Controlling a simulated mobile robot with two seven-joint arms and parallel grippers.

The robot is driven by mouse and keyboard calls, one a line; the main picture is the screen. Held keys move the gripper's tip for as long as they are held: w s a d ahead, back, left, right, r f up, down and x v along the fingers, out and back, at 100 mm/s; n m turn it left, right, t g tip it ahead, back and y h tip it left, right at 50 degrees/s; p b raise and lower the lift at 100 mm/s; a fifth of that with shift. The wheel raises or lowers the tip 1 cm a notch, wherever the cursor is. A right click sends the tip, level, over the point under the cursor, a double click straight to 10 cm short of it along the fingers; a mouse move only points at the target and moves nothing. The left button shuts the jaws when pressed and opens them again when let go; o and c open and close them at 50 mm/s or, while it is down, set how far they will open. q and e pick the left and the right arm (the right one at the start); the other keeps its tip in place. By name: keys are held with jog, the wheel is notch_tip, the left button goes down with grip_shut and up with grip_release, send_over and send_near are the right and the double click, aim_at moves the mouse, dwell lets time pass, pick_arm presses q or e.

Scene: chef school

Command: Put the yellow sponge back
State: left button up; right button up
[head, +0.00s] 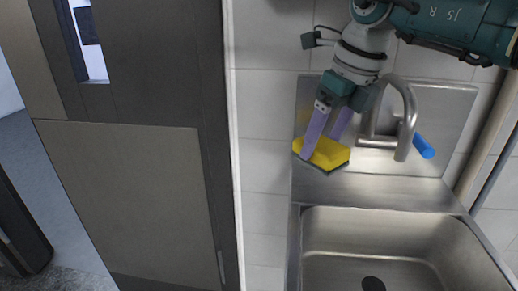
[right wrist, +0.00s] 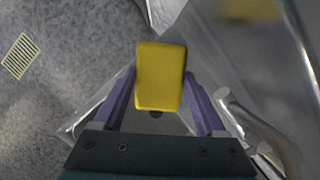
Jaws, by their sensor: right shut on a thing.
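The yellow sponge (head: 328,154) has a dark underside and is held between the purple fingers of my right gripper (head: 322,143). In the head view it is in front of the steel backsplash, left of the faucet and above the sink's back ledge. I cannot tell whether it touches the ledge. In the right wrist view the sponge (right wrist: 160,77) sits between the two fingers of the gripper (right wrist: 160,92), which are shut on its sides. My left gripper is not in view.
A steel sink basin (head: 390,233) with a dark drain lies below. A dark door (head: 130,190) is at the left, and white wall tiles (head: 265,150) lie between.

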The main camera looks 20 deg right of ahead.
aim_at(326, 144)
jog(key=shift+w+d+f, duration=0.1)
jog(key=shift+w+d, duration=0.05)
jog(key=shift+w, duration=0.3)
notch_tip(326, 144, down, 3)
jog(key=shift+s+f, duration=0.15)
notch_tip(326, 144, down, 3)
jog(key=shift+f+b, duration=0.1)
jog(key=shift+b, duration=0.7)
jog(key=shift+w+d+f+b, duration=0.1)
jog(key=shift+w+f+b, duration=0.1)
jog(key=shift+f+b, duration=0.1)
jog(key=shift+r, duration=0.1)
jog(key=o, duration=1.2)
jog(key=shift+o, duration=0.2)
